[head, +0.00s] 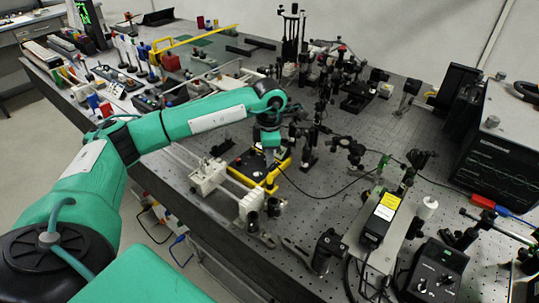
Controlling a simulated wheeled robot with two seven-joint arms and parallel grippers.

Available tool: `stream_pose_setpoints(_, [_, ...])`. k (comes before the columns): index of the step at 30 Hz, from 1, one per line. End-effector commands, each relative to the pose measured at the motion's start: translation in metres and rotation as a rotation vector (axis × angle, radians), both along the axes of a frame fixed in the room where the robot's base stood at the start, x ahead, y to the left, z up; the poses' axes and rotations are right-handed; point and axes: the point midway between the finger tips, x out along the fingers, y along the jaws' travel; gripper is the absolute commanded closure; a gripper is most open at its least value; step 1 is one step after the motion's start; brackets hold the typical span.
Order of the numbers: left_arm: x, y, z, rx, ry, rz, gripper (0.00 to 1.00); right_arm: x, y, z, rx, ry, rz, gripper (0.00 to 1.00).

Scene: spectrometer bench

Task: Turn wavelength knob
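My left arm reaches in from the left, and its wrist bends down over the optical bench. My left gripper (264,158) is small and dark, just above a black unit with a yellow frame (272,182). Its fingers blend into the dark parts below, so I cannot see their opening or whether they touch anything. I cannot make out which part is the wavelength knob; it may be hidden under the gripper. A black control box (435,272) with small knobs stands at the lower right, apart from the gripper. My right gripper is out of view.
Dense optic mounts (325,95) stand behind and right of the gripper. A white rail assembly (208,176) lies to its left. A black laser-like box with a yellow label (383,215) and an oscilloscope (495,165) are at right. Bare perforated bench (320,205) shows in the middle.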

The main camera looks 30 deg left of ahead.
Motion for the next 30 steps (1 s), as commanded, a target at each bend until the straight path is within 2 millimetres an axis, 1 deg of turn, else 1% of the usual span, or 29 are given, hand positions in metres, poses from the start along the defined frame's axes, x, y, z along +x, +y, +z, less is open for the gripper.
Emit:
stream_pose_setpoints(1, [0.000, 0.000, 0.000, 0.000, 0.000, 0.000, 0.68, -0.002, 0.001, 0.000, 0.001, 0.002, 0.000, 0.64])
stream_pose_setpoints(2, [0.000, 0.000, 0.000, 0.000, 0.000, 0.000, 0.62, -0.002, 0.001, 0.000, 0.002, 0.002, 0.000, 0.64])
stream_pose_setpoints(3, [0.000, 0.000, 0.000, 0.000, 0.000, 0.001, 0.61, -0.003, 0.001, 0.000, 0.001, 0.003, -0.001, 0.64])
stream_pose_setpoints(11, [0.000, 0.000, 0.001, 0.001, -0.001, 0.001, 0.61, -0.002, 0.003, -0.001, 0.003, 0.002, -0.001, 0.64])
stream_pose_setpoints(14, [0.001, 0.000, 0.007, 0.000, -0.002, 0.001, 0.61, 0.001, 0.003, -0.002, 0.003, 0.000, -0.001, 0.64])
stream_pose_setpoints(17, [0.001, 0.000, 0.022, 0.000, -0.005, 0.001, 0.61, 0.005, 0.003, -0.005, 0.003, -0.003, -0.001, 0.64])
stream_pose_setpoints(25, [0.001, 0.000, 0.083, -0.001, -0.006, 0.000, 0.61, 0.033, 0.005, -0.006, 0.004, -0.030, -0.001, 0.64])
stream_pose_setpoints(28, [0.001, 0.000, 0.104, 0.000, -0.005, 0.000, 0.61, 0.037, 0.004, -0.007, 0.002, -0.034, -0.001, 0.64])
stream_pose_setpoints(30, [0.001, 0.000, 0.116, -0.001, -0.003, 0.000, 0.61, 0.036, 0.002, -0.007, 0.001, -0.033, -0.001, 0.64])
